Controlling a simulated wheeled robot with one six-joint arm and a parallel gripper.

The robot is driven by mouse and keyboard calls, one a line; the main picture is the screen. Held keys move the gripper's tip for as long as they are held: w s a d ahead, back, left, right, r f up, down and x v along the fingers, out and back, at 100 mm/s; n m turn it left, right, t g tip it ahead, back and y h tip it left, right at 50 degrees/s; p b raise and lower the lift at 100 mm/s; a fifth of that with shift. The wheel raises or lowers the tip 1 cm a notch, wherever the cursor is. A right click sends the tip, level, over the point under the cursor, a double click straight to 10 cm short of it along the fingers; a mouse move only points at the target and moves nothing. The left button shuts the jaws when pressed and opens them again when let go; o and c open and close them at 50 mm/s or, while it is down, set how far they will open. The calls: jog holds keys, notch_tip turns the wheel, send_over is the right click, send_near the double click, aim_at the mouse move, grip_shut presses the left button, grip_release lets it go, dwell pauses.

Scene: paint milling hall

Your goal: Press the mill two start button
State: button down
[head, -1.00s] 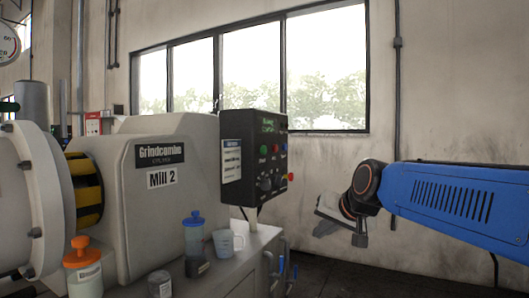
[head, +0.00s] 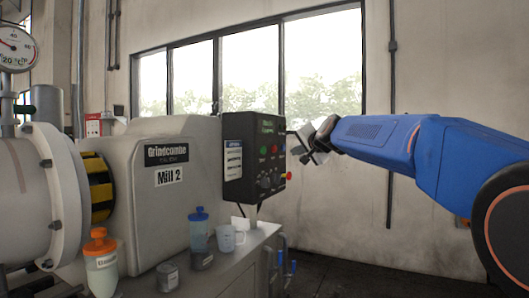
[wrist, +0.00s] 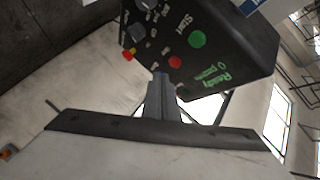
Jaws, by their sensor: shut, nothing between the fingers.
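The black control box (head: 240,158) of Mill 2 stands on a post beside the mill (head: 165,215). Its face has a green button (head: 263,150) and a red button (head: 275,149). In the wrist view the box appears inverted, with the green start button (wrist: 197,39) marked "Start" and the red button (wrist: 175,62) nearer my gripper. A green display on the box reads "Ready". My gripper (head: 296,142) is shut and empty, just right of the box face in the head view. In the wrist view my gripper (wrist: 161,78) points toward the panel below the red button; contact is unclear.
A red knob (head: 289,176) sticks out at the box's lower right, with dark knobs beside it. A blue-capped bottle (head: 198,230), a mug (head: 229,239), jars and an orange-capped bottle (head: 101,262) stand on the bench below. Floor at right is open.

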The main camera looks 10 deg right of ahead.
jog(key=shift+w+a, duration=0.1)
dwell(0.3)
jog(key=w+a, duration=0.5)
jog(key=a, duration=0.2)
dwell(0.4)
jog(key=shift+w, duration=0.1)
dwell(1.9)
jog(key=shift+w+a, duration=0.15)
jog(key=shift+a, duration=0.15)
jog(key=shift+w+a, duration=0.25)
jog(key=shift+a, duration=0.1)
dwell(0.9)
jog(key=shift+d, duration=0.1)
dwell(0.4)
jog(key=shift+s+d, duration=0.5)
jog(key=shift+d, duration=0.1)
jog(key=shift+s+d, duration=0.75)
jog(key=shift+d, duration=0.25)
jog(key=shift+s+d, duration=0.7)
jog(key=shift+d, duration=0.3)
